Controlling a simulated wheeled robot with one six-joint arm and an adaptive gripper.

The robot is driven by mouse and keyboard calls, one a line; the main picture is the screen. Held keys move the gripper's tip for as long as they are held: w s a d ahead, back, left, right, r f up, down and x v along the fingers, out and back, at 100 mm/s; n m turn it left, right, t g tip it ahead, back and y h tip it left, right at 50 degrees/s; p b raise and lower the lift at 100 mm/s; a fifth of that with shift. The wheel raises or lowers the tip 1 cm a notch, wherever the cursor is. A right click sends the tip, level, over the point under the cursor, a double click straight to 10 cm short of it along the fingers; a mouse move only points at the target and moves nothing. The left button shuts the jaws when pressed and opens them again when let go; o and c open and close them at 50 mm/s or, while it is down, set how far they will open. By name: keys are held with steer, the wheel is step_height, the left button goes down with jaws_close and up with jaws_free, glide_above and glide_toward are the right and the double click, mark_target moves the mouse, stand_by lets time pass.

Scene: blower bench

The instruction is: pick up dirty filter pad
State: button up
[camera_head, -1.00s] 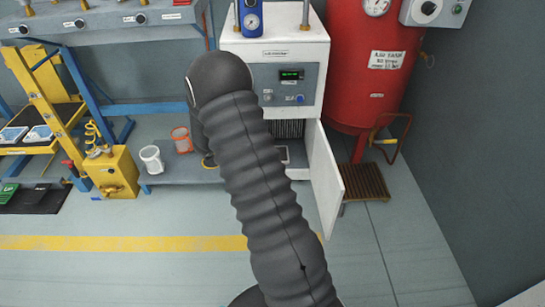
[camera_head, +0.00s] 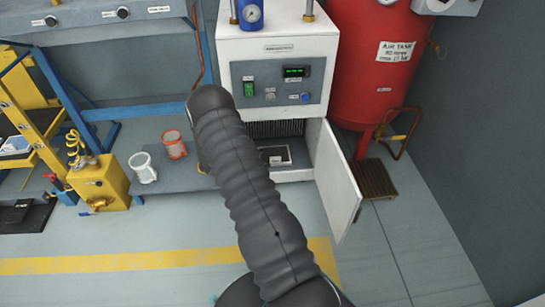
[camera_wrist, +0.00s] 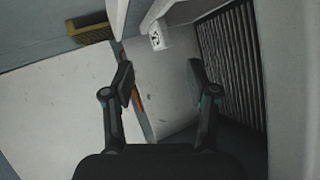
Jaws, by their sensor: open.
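My gripper (camera_wrist: 160,92) is open in the wrist view, with nothing between its two fingers. It points into the white cabinet's lower opening, close to a dark slatted grille (camera_wrist: 233,65) on the right. In the head view my arm hides the gripper. The opening of the white cabinet (camera_head: 277,45) shows the grille's top edge and a grey, dark-edged flat piece (camera_head: 274,154) low inside. I cannot tell whether this piece is the dirty filter pad. No pad is clearly recognizable in the wrist view.
The cabinet door (camera_head: 336,182) stands open to the right. A red air tank (camera_head: 375,65) and a brown slatted grate (camera_head: 375,179) are beyond it. The front floor is clear.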

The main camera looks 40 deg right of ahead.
mark_target(275, 158)
steer(key=shift+b+x, duration=0.55)
steer(key=shift+x, duration=3.4)
jaws_close()
